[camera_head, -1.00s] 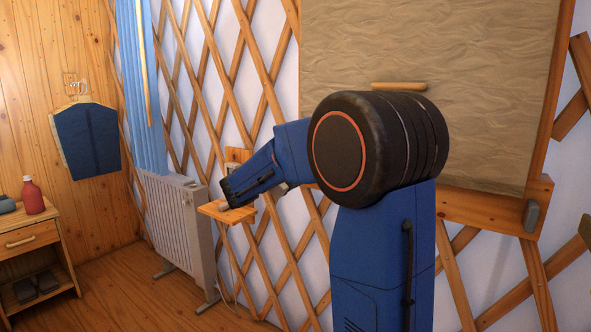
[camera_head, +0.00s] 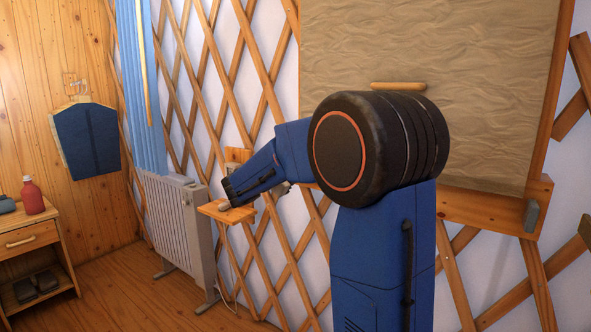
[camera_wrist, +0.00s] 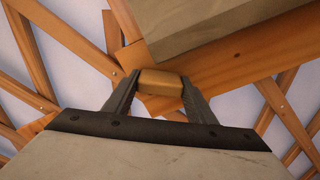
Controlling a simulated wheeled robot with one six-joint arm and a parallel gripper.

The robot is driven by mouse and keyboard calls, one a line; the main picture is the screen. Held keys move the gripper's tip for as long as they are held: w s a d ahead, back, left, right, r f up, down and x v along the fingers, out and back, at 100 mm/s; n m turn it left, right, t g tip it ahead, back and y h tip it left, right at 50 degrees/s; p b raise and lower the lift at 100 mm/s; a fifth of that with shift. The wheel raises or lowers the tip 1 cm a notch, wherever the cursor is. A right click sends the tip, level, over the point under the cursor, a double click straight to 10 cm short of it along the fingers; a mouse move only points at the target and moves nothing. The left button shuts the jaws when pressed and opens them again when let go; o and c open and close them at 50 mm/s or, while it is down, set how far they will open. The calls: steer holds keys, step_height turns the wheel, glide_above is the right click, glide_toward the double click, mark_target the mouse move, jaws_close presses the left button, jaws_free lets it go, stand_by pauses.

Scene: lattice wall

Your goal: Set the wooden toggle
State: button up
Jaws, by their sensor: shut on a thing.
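The wooden toggle appears in the wrist view as a short tan wooden block (camera_wrist: 160,83). It sits between the two grey fingers of my gripper (camera_wrist: 160,79), which are shut on its sides. Part of the block's underside is hidden by my gripper. In the head view, my blue forearm reaches left to a small wooden shelf (camera_head: 215,211) on the lattice wall. My gripper's fingers and the toggle are too small and too hidden there to tell apart.
The lattice wall (camera_head: 262,106) runs behind my arm. A white radiator (camera_head: 180,225) stands left of the shelf, beside a blue curtain (camera_head: 142,90). A wood-framed panel (camera_head: 430,60) hangs at right. A bedside table (camera_head: 30,240) with a red bottle (camera_head: 33,196) is far left.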

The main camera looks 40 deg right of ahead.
steer(key=shift+s+r+n, duration=0.1)
steer(key=shift+r+n, duration=0.1)
steer(key=shift+n, duration=1.05)
steer(key=shift+s+r+n, duration=0.1)
steer(key=shift+r+n, duration=0.1)
steer(key=shift+n, duration=1.05)
steer(key=o, duration=1.1)
steer(key=v, duration=1.7)
steer(key=shift+s+a, duration=0.1)
steer(key=shift+a, duration=0.05)
steer(key=shift+f, duration=0.1)
